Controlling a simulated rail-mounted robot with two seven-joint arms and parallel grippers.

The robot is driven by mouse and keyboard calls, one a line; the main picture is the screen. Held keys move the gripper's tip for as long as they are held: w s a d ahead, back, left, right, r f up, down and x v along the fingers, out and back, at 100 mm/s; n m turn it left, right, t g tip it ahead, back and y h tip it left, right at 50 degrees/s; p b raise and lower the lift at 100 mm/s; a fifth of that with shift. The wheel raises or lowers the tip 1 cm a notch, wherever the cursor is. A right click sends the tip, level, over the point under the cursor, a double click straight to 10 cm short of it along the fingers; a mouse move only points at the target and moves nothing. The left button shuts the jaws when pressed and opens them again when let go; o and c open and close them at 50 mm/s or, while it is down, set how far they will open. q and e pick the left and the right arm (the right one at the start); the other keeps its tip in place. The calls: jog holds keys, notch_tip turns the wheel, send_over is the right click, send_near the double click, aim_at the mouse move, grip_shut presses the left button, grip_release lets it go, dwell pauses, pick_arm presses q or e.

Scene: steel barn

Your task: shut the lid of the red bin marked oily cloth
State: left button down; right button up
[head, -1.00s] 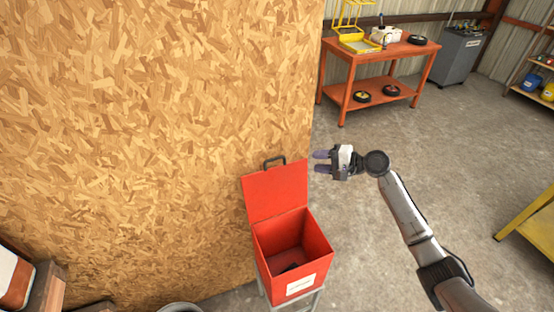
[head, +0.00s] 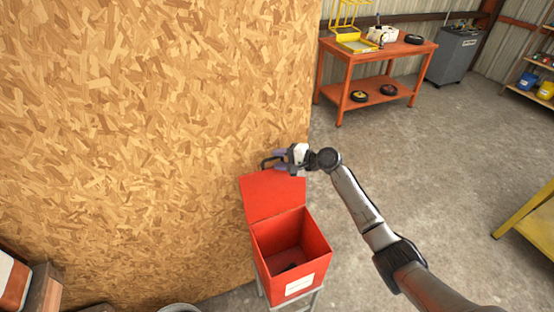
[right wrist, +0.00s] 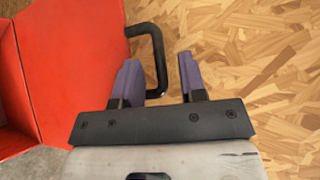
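The red bin (head: 320,244) stands on a grey stand against the chipboard wall, with a white label (head: 299,284) on its front, too small to read. Its lid (head: 270,196) stands open, leaning back toward the wall. A black handle (right wrist: 155,40) sticks out from the lid's edge. My right gripper (head: 279,160) is at the lid's top edge. In the right wrist view my gripper (right wrist: 160,66) is open, with the handle's bar between its two purple fingers and not clamped. My left gripper is not in view.
Something dark lies inside the bin (head: 287,268). The chipboard wall (head: 150,130) rises close behind the lid. An orange workbench (head: 375,52) stands at the back. A yellow table (head: 530,224) is at the right edge. The concrete floor between is clear.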

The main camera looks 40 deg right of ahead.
jog(key=shift+w+a+f, duration=0.1)
jog(key=shift+w+a, duration=0.15)
jog(key=shift+w, duration=0.2)
grip_shut()
dwell(0.4)
